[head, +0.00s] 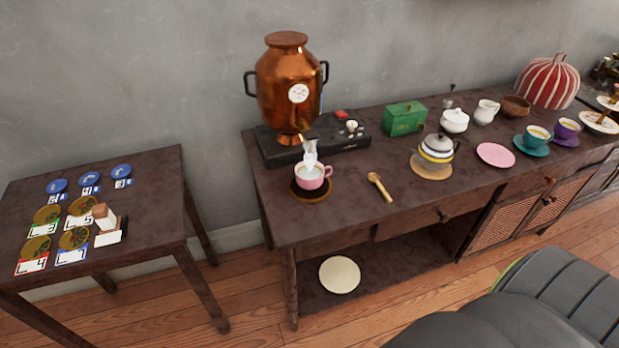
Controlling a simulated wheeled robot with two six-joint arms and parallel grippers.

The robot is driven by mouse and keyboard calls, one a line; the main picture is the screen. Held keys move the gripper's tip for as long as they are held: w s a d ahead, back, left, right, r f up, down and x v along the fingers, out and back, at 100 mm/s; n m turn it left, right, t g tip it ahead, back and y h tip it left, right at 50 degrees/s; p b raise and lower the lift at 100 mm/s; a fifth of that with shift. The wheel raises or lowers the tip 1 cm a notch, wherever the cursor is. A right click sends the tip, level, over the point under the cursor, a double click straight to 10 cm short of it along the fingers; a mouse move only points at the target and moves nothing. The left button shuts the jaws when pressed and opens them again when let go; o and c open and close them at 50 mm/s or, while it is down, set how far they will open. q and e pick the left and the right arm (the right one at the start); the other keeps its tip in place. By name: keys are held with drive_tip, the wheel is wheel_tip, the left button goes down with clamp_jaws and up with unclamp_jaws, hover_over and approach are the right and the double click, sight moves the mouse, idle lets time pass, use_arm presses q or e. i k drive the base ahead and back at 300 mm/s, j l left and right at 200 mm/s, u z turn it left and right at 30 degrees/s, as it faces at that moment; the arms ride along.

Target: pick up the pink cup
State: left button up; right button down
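The pink cup (311,178) stands upright on a round dark brown coaster (298,194) at the left front of the long dark wooden sideboard (345,223). Its handle points to the right and something pale shows inside it. A whitish, translucent shape (310,155), perhaps steam or liquid, stands right above the cup, below the copper urn (287,85). Neither of my grippers is in the head view.
The urn stands on a black base (345,137) behind the cup. A wooden spoon (380,187) lies to the cup's right. Farther right are a striped teapot (437,149), a green box (404,118) and a pink saucer (496,155). A small table (150,205) with coasters and cards stands left.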

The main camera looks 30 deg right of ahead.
sight(311, 180)
drive_tip(key=l+u, duration=0.1)
drive_tip(key=l, duration=1.35)
drive_tip(key=i, duration=0.05)
